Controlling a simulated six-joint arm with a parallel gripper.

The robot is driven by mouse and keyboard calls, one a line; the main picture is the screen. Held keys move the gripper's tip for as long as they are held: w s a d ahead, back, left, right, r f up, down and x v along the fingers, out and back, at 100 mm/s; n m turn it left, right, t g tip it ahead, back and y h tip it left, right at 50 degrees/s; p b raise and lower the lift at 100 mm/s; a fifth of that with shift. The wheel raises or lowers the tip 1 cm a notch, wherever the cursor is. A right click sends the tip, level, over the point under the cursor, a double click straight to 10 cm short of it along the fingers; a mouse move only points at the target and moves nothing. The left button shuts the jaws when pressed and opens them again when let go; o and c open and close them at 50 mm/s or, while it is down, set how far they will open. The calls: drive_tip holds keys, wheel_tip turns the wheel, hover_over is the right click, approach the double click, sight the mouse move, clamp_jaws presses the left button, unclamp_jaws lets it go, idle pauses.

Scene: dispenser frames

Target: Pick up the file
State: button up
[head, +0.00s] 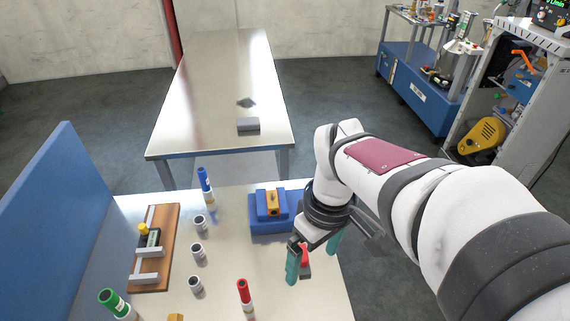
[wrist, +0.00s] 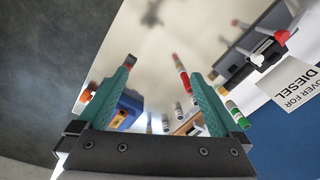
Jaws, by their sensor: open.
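I cannot make out a clear file in either view. My gripper (head: 312,266) is open, with its two teal fingers pointing down over the right side of the near bench. A red-topped item on a dark base (head: 304,257) shows by the fingers in the head view, partly covered by them. In the wrist view an orange-red knob (wrist: 86,93) lies just outside the left finger. My gripper also shows in the wrist view (wrist: 161,70), with nothing held between the fingers.
A blue block with an orange insert (head: 272,204) stands left of my gripper. A red marker (head: 244,293), a blue marker (head: 205,183), a green marker (head: 115,303) and small vials (head: 197,250) stand nearby. A wooden rack (head: 168,228) lies by the blue wall (head: 45,220).

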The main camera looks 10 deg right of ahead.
drive_tip(key=w+d+f+n, duration=0.2)
drive_tip(key=w+f+n, duration=0.4)
drive_tip(key=w+n, duration=0.65)
approach(305, 270)
drive_tip(key=shift+m+h, duration=0.35)
drive_tip(key=shift+h, duration=0.05)
drive_tip(key=w+f, duration=0.1)
drive_tip(key=f, duration=0.1)
drive_tip(key=w+f, duration=0.1)
drive_tip(key=f, duration=0.1)
drive_tip(key=w+f, duration=0.1)
drive_tip(key=f, duration=0.1)
drive_tip(key=shift+w+a+f, duration=0.15)
drive_tip(key=shift+a+f, duration=0.2)
drive_tip(key=shift+f, duration=0.05)
clamp_jaws()
drive_tip(key=shift+r, duration=0.1)
